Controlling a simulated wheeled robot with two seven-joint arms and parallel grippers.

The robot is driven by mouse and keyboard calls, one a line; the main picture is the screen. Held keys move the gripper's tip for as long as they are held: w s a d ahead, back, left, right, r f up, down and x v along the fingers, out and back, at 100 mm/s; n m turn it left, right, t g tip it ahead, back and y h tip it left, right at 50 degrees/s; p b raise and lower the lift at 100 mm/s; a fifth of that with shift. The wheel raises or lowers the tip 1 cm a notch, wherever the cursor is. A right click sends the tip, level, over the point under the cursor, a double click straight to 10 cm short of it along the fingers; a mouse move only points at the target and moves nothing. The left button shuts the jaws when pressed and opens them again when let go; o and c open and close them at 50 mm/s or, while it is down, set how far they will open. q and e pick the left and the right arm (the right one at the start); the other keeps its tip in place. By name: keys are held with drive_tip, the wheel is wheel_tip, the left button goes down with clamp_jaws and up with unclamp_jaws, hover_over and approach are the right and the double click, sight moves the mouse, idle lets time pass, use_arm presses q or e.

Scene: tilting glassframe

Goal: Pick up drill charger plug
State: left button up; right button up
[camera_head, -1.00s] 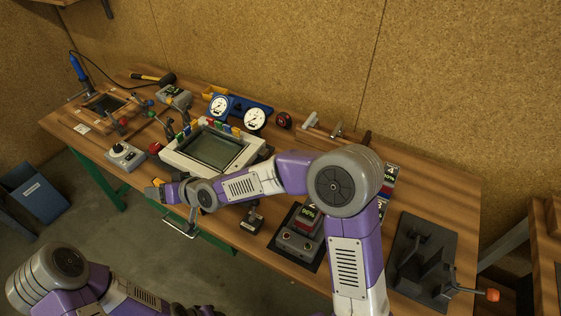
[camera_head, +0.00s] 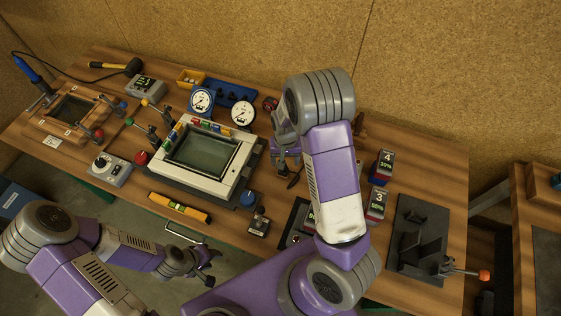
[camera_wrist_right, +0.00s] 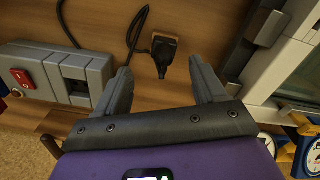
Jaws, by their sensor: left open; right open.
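The black plug (camera_wrist_right: 163,52) lies on the wooden bench, with its black cable running away beside it in the right wrist view. My right gripper (camera_wrist_right: 159,68) is open, and the plug shows in the gap between its two fingers without visible contact. In the head view a small dark item (camera_head: 293,181), probably the plug, shows just below my right gripper (camera_head: 286,160). My right arm hides part of the bench there. My left gripper (camera_head: 207,274) is open and empty, low in front of the bench.
A grey box with a red switch (camera_wrist_right: 22,78) stands left of the plug in the right wrist view. A white-framed panel (camera_head: 205,150) stands at the bench's middle. Battery packs (camera_head: 376,203) stand right of my right arm. A black stand (camera_head: 417,240) is at the right end.

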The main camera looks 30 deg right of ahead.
drive_tip(key=f, duration=0.6)
drive_tip(key=shift+w+a+f, duration=0.15)
drive_tip(key=shift+a+f, duration=0.1)
drive_tip(key=shift+f, duration=0.1)
drive_tip(key=c, duration=1)
drive_tip(key=shift+r, duration=0.1)
wheel_tip(320, 180, up, 23)
drive_tip(key=p, duration=0.5)
drive_tip(key=shift+p, duration=0.4)
